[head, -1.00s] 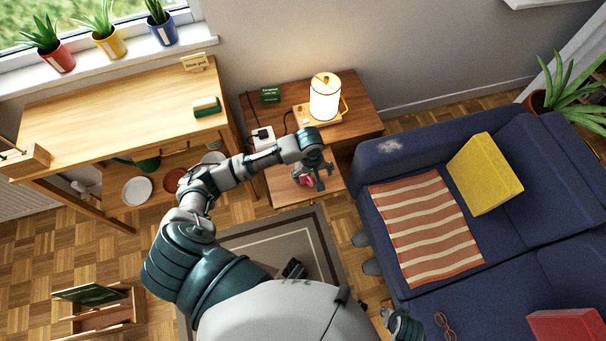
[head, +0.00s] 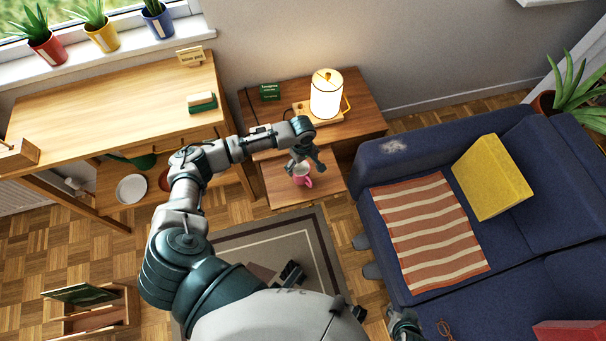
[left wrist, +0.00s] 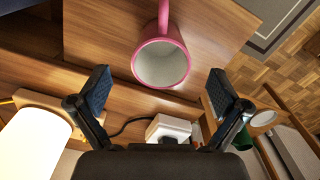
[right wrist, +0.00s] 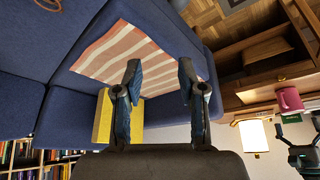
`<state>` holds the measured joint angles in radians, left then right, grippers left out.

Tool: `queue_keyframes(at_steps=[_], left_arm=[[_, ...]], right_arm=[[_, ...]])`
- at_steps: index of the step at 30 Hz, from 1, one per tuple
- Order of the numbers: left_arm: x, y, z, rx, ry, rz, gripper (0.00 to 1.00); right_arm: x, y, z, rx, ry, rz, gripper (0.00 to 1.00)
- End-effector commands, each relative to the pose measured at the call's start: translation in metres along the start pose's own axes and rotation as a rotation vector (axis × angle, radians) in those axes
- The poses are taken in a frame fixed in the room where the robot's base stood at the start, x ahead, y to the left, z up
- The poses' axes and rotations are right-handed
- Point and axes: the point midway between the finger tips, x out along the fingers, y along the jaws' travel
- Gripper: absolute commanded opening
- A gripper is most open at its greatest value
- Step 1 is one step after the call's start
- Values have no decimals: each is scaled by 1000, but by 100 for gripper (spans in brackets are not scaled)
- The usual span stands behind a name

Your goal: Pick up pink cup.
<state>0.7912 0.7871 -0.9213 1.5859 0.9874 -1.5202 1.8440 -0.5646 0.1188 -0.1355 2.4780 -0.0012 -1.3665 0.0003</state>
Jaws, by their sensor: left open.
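The pink cup (head: 302,178) stands upright on the low wooden shelf (head: 285,192) in front of the lamp table. In the left wrist view the cup (left wrist: 161,62) shows its pale inside and its handle at the top edge of the picture. It also shows in the right wrist view (right wrist: 289,99). My left gripper (head: 304,163) is open and empty, above and right at the cup, with its fingers spread wide in the left wrist view (left wrist: 158,90). My right gripper (right wrist: 160,75) is open and empty over the sofa side.
A lit lamp (head: 326,94) stands on the lamp table (head: 366,117) behind the cup. A wooden desk (head: 110,115) is at the left, and a blue sofa (head: 380,165) with a striped blanket (head: 430,230) at the right. A rug (head: 316,250) lies in front.

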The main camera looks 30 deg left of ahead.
Motion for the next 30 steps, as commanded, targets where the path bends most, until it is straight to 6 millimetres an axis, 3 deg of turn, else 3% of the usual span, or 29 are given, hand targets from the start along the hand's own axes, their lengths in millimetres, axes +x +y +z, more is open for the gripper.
queue_keyframes(at_steps=[5,15,25,26,30], left_arm=[[10,0,0,0,1,-2,100],[49,-2,-3,1,0,-3,100],[52,-1,-3,1,1,2,100],[52,-1,-3,1,1,2,98],[52,-1,-3,1,1,1,62]], right_arm=[[5,-2,-13,-2,70,-6,40],[13,-12,-75,-6,389,-27,40],[9,-14,-86,-6,446,-31,40],[9,-14,-86,-6,446,-31,40],[10,-13,-86,-6,443,-31,40]])
